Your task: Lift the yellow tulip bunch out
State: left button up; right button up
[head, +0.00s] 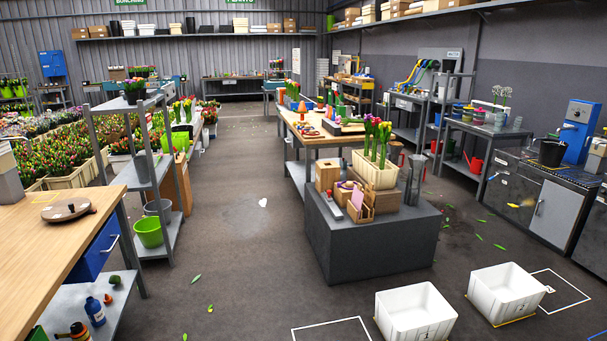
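The lower stems are hidden by the crate wall, and the bunches overlap in part. Neither of my grippers shows in the head view.
The dark grey block (372,246) also bears wooden boxes (327,175) at left and a grey vase (416,178) at right. Two empty white crates (415,312) (507,292) sit on the floor in front. Open floor lies left of the block; fallen leaves lie right.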

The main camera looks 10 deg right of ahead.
aim_at(384, 135)
jog(key=i+z, duration=0.3)
jog(key=i, duration=2)
